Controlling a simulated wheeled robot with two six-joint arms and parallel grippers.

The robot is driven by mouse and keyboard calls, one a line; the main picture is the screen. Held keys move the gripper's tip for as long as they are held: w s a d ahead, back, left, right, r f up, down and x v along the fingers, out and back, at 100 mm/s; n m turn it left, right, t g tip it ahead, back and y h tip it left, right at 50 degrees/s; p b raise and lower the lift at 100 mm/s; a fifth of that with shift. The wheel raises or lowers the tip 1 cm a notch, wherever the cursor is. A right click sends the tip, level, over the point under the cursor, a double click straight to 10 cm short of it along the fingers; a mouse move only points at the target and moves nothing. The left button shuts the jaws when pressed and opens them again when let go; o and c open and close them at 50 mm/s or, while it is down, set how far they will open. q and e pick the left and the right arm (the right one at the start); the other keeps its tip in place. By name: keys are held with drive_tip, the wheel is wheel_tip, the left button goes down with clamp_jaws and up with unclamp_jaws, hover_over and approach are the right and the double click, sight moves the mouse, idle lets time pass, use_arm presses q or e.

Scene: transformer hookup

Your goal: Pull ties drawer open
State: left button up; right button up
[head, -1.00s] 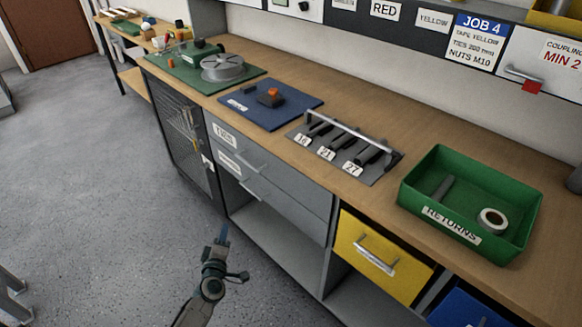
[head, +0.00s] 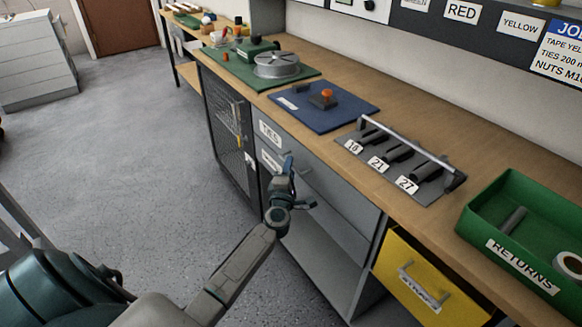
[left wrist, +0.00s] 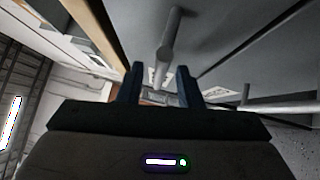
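The ties drawer (head: 330,178) is the top grey drawer under the bench, with a TIES label (head: 269,132). It looks shut. My left gripper (head: 287,162) is in front of the grey drawers and hides part of their fronts and handles. In the left wrist view its two fingers (left wrist: 157,72) are apart with nothing held between them. A bar handle (left wrist: 170,38) shows just beyond the fingertips, roughly in line with the gap. A second bar handle (left wrist: 285,105) lies to the right. My right gripper is not in view.
A second labelled grey drawer is below, above an open shelf space. A mesh-door cabinet (head: 228,125) stands left, a yellow drawer (head: 400,262) right. On the bench are a blue mat (head: 345,112), a tool rack and a green RETURNS bin (head: 490,222). The floor in front is clear.

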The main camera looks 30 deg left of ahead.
use_arm(q)
drive_tip(key=shift+w+a, duration=0.3)
drive_tip(key=shift+w, duration=0.35)
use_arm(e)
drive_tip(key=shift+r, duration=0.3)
use_arm(q)
drive_tip(key=shift+r, duration=0.1)
clamp_jaws()
